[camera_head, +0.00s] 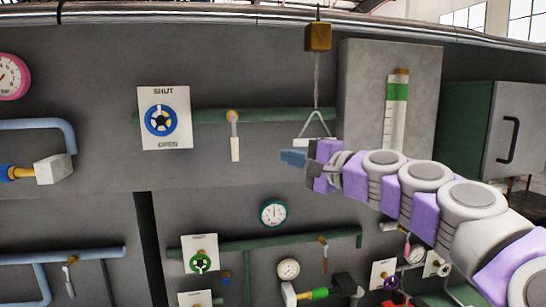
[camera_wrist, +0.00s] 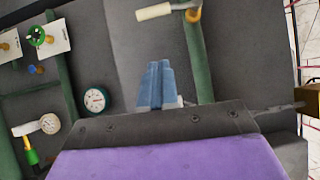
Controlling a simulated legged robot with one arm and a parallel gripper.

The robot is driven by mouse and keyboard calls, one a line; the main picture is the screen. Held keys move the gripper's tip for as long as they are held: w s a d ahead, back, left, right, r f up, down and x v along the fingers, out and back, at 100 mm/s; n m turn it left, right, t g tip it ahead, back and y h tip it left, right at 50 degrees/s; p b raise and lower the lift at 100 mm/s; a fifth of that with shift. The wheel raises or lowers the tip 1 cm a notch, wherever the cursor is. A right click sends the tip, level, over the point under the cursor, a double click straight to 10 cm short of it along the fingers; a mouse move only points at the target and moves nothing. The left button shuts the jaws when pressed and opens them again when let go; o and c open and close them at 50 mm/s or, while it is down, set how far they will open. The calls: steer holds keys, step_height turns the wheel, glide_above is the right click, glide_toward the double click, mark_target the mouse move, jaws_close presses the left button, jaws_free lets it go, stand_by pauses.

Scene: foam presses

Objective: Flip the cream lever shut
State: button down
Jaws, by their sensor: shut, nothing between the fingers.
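The cream lever (camera_head: 235,148) hangs straight down from a brass pivot (camera_head: 233,116) on the upper green pipe (camera_head: 275,115). In the wrist view the cream lever (camera_wrist: 155,12) shows at the top edge, sticking out to the left of its brass pivot (camera_wrist: 193,14). My gripper (camera_head: 293,157) is to the right of the lever and slightly lower in the head view, apart from it. Its blue fingers (camera_wrist: 157,82) are together with nothing between them, and they point toward the left in the head view.
A white triangular pull handle (camera_head: 314,128) hangs from a brass box (camera_head: 318,37) right beside my gripper. A blue valve wheel (camera_head: 160,120) on a SHUT/OPEN plate is left of the lever. A teal-rimmed gauge (camera_head: 273,213) sits below. The panel between gripper and lever looks clear.

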steer(key=shift+s+d+f, duration=0.15)
steer(key=shift+s+d, duration=0.6)
steer(key=shift+s, duration=0.3)
steer(key=s+a+f+n+g+h+b, duration=0.25)
steer(key=s+f, duration=0.35)
steer(key=f, duration=0.4)
steer(key=s+a+f+n+g+h+b, duration=0.1)
steer(key=s+f+n+g+b, duration=0.15)
steer(key=s+f, duration=0.55)
steer(key=s+a+f+n+g+h+b, duration=0.25)
steer(key=s+f, duration=0.25)
steer(key=f, duration=0.6)
steer(key=s+d+f+g+h+b, duration=0.2)
steer(key=s+d+f+g+h, duration=0.1)
steer(key=s+d+f, duration=0.6)
steer(key=s+d+f+n+g+h+b, duration=0.1)
steer(key=s+d+f+g+h+b, duration=0.2)
steer(key=s+d+f+h, duration=0.2)
steer(key=s+d+f, duration=0.3)
steer(key=s+f, duration=0.4)
steer(key=f, duration=0.3)
steer(key=shift+s+d+f+b, duration=0.25)
steer(key=shift+d+b, duration=0.05)
steer(key=shift+d, duration=0.05)
